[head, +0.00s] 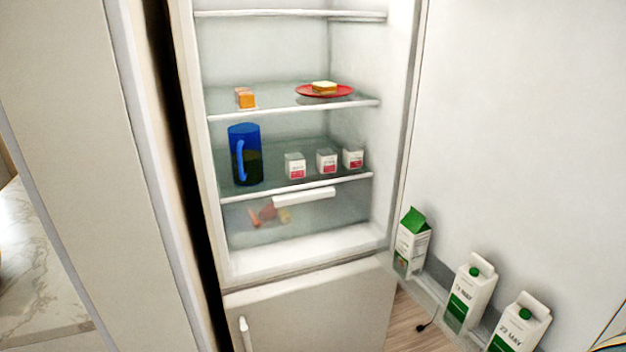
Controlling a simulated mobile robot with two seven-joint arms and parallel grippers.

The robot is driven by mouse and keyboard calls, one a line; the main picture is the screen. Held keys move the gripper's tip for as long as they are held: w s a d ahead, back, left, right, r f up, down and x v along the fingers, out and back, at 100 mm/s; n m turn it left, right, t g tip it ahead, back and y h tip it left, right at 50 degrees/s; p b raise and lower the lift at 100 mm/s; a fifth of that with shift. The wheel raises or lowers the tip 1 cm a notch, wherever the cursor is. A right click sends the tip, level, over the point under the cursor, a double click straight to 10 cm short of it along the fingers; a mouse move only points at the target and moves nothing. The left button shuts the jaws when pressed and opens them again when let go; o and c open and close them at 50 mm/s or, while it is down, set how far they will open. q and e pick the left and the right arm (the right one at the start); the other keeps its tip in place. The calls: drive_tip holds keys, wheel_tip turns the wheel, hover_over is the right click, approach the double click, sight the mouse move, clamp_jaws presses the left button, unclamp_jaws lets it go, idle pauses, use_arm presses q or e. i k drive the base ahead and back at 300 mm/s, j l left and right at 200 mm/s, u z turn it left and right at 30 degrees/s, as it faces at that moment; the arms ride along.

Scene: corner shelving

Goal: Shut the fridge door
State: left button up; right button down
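The fridge (305,258) stands open in the middle of the head view, its lit shelves facing me. Its door (530,120) is swung wide open to the right, with its inner side showing. The door's lower rack (427,291) holds green-and-white milk cartons (412,240), (468,290), (520,322). The door's outer side and its handle are hidden. Neither of my grippers can be made out in this view.
Inside stand a blue jug (245,155), small white-and-red cups (326,161), a red plate (325,91) with food, and orange items (245,98). A closed lower door (310,315) is below. A tall pale panel (85,150) and marble surface (40,265) are left.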

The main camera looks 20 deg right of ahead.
sight(514, 155)
drive_tip(key=k+j+z, duration=0.1)
drive_tip(key=z, duration=0.2)
drive_tip(key=k+z, duration=0.25)
drive_tip(key=l+z, duration=0.25)
drive_tip(key=l, duration=0.15)
drive_tip(key=i+l+z, duration=0.25)
drive_tip(key=l+z, duration=0.25)
drive_tip(key=l, duration=0.2)
